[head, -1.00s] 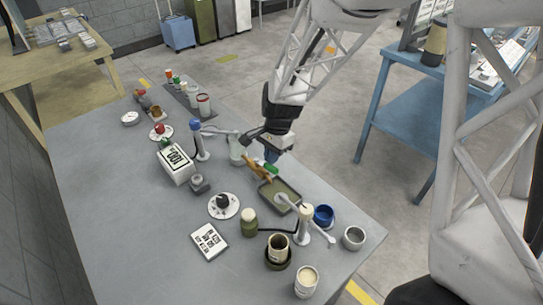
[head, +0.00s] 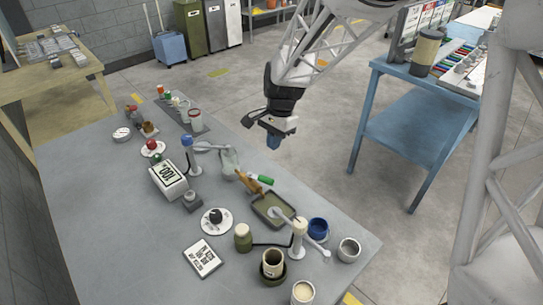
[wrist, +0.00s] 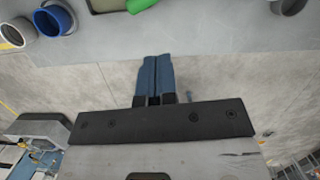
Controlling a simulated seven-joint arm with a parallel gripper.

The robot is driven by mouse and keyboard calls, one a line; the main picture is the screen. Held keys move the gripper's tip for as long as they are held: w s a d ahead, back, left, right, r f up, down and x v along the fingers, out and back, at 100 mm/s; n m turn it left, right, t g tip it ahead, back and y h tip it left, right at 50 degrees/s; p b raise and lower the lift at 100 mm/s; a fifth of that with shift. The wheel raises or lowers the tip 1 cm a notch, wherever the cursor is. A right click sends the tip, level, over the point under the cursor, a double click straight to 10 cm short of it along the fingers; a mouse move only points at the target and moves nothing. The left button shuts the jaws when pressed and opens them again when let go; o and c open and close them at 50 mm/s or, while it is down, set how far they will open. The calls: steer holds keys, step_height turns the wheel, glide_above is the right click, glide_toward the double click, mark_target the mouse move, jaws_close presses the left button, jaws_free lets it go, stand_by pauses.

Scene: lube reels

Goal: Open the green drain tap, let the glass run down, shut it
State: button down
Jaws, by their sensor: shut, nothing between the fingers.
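The drain tap has a bright green handle (head: 261,179) and a brass-coloured body (head: 246,182). It sits below the glass (head: 229,161) and beside the back end of a shallow tray (head: 267,210). The glass looks clear and pale; I cannot read its level. My gripper (head: 273,143) is raised above and behind the tap, apart from it. In the wrist view its blue fingers (wrist: 155,75) are together with nothing between them. A bit of green (wrist: 141,4), probably the handle, shows at the top edge there.
A cream-topped post (head: 299,237), a blue cup (head: 318,229) and a grey cup (head: 348,249) stand front right. Floor is clear below my gripper.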

steer(key=shift+w+d+r, duration=0.15)
steer(key=shift+w+r, duration=0.05)
steer(key=shift+r, duration=0.9)
steer(key=shift+w+d+r, duration=0.1)
steer(key=shift+w+r, duration=0.05)
steer(key=shift+r, duration=0.9)
steer(key=c, duration=1.8)
jaws_free()
steer(key=shift+c, duration=0.2)
steer(key=o, duration=0.8)
steer(key=shift+s+a+f+m, duration=0.1)
steer(key=shift+s+f+m, duration=0.1)
steer(key=shift+m, duration=0.3)
steer(key=shift+o, duration=0.2)
steer(key=m, duration=1.4)
glide_toward(260, 178)
steer(key=shift+w+d+f+h, duration=0.15)
steer(key=shift+d+f+h, duration=0.15)
steer(key=shift+d+f, duration=0.3)
steer(key=shift+f, duration=0.1)
steer(key=shift+s+a+f, duration=0.1)
steer(key=shift+s+f, duration=0.15)
steer(key=shift+f, duration=1)
steer(key=shift+s+a+f, duration=0.15)
steer(key=shift+s+f, duration=0.05)
steer(key=shift+f, duration=1.05)
steer(key=shift+s+a+f, duration=0.1)
steer(key=shift+s+f, duration=0.15)
steer(key=shift+f, duration=1)
